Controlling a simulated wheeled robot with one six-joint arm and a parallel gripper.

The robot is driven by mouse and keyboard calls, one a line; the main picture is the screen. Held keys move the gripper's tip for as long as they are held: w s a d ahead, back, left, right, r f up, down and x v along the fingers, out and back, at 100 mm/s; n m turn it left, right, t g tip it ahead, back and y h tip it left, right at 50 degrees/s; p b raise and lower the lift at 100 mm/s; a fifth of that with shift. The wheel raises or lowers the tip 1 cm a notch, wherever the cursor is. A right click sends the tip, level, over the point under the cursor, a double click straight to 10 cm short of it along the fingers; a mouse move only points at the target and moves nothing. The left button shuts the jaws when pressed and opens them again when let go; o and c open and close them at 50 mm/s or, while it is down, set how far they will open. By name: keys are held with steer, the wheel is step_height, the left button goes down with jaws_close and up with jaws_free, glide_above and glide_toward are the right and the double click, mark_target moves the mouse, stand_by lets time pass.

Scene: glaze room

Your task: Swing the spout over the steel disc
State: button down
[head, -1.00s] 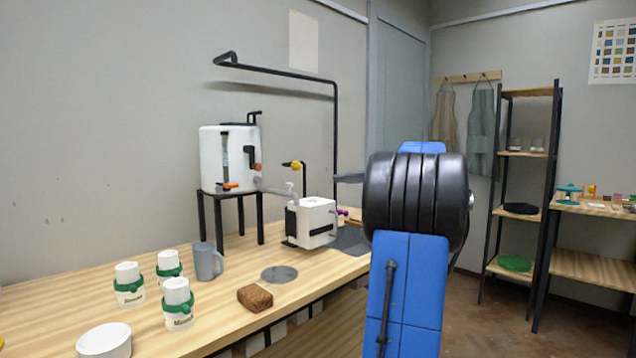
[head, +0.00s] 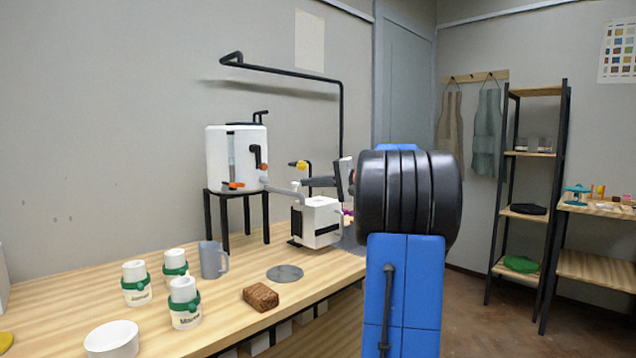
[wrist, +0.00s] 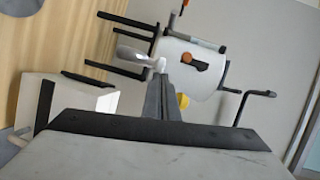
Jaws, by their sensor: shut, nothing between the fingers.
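The grey spout (head: 284,190) sticks out to the right from the base of the white tank (head: 228,158). The steel disc (head: 285,273) lies flat on the bench, in front of the spout and below it; nothing stands on it. My gripper (head: 304,182) is shut and empty, beside the spout's outer end in the head view. In the wrist view the spout (wrist: 133,56) lies just beyond the shut fingertips (wrist: 165,78). I cannot tell whether they touch. A grey round edge, apparently the disc (wrist: 20,6), shows at the top left there.
A white box-shaped device (head: 318,222) stands under my gripper. A yellow-knobbed tap (head: 300,165) is behind. A grey mug (head: 213,260), a brown block (head: 261,296), several green-banded jars (head: 185,303) and a white bowl (head: 112,340) stand around the disc.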

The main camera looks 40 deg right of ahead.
steer(key=shift+a, duration=0.15)
steer(key=a+m+h, duration=0.1)
steer(key=a+h, duration=0.1)
steer(key=a, duration=0.5)
steer(key=shift+a+m+t, duration=0.3)
steer(key=shift+a+t, duration=0.05)
steer(key=shift+t, duration=0.05)
stand_by(0.3)
